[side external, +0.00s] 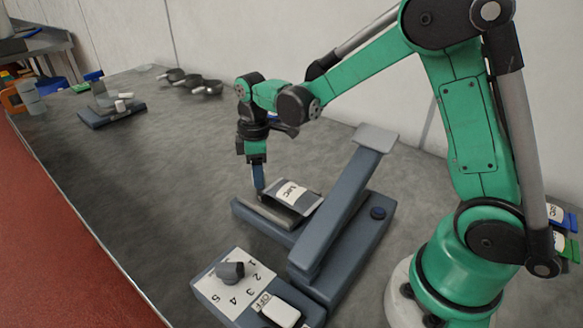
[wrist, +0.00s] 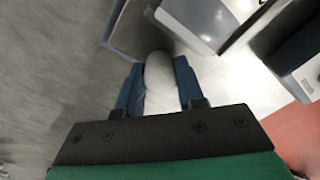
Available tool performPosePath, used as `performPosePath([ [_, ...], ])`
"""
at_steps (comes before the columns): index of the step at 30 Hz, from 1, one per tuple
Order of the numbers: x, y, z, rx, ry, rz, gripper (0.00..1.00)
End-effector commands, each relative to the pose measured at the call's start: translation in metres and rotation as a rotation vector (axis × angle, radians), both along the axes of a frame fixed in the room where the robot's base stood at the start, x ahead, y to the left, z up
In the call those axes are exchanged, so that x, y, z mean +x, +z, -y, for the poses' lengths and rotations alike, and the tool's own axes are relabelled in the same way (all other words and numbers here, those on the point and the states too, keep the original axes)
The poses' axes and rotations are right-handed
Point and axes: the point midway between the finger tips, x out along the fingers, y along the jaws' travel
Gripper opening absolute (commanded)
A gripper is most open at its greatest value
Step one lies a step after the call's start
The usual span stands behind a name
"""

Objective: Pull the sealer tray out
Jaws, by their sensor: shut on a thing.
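The vertical bagger (side external: 325,232) is a blue-grey machine with a slanted arm on a long base. At its left side is the grey sealer tray (side external: 262,211). My gripper (side external: 259,190) points down at the tray's left end. In the wrist view, the blue fingers of my gripper (wrist: 158,92) are on both sides of a pale, round-ended piece (wrist: 159,72), seemingly the tray's handle. The gripper is shut on it. The exact finger contact is hidden in the side view.
A control box with a numbered dial (side external: 230,271) and a white OFF switch (side external: 281,310) stands in front of the bagger. The grey table (side external: 150,190) is clear to the left. A small scale-like device (side external: 112,112) and dark cups (side external: 190,81) stand farther back.

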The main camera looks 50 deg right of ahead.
Motion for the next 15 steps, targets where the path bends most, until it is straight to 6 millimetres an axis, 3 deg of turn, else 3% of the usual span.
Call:
performPosePath([
  [15,0.015,0.000,-0.001,0.002,0.001,0.001,0.00],
])
